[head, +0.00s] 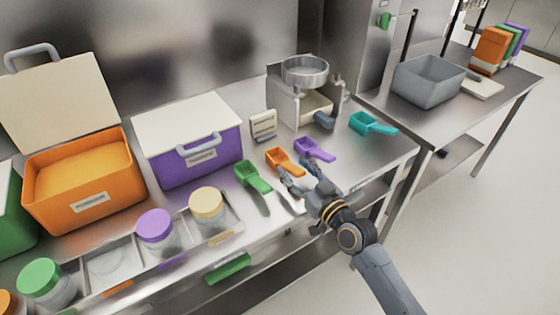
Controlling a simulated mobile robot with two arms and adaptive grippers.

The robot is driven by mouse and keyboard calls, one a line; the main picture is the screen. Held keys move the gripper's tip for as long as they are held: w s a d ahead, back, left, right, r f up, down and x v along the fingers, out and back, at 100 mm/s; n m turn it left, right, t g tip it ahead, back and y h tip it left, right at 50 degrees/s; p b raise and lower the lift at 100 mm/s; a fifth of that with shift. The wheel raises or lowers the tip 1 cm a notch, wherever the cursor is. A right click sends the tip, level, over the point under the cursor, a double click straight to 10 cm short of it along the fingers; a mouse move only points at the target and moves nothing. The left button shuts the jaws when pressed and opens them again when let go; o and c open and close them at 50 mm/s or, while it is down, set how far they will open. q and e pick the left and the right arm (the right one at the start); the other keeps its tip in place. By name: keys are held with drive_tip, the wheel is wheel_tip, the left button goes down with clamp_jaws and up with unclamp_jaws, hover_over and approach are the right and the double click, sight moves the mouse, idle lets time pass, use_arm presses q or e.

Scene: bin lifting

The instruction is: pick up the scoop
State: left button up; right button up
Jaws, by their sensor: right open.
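Several scoops lie on the steel counter (330,205). The orange scoop (279,158) lies between the green scoop (252,177) and the purple scoop (313,149). A teal scoop (369,124) lies farther right, near the counter's right end. My right gripper (298,174) is open and reaches in from the lower right, with its fingers beside the handle end of the orange scoop. The fingers partly cover that handle, and I cannot tell whether they touch it. My left gripper is not in view.
An open orange bin (82,185) and a closed purple bin (190,160) stand at left. Lidded jars (155,232) sit in a front tray. A sifter-like device (303,92) stands behind the scoops. A grey tub (428,85) stands on the right table.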

clamp_jaws()
drive_tip(key=shift+r, duration=0.45)
wheel_tip(320, 180, up, 2)
drive_tip(key=shift+r, duration=0.2)
drive_tip(key=s+r+p, duration=0.1)
drive_tip(key=s+r, duration=0.8)
drive_tip(key=s, duration=0.5)
drive_tip(key=shift+d+r, duration=0.15)
drive_tip(key=shift+r, duration=0.2)
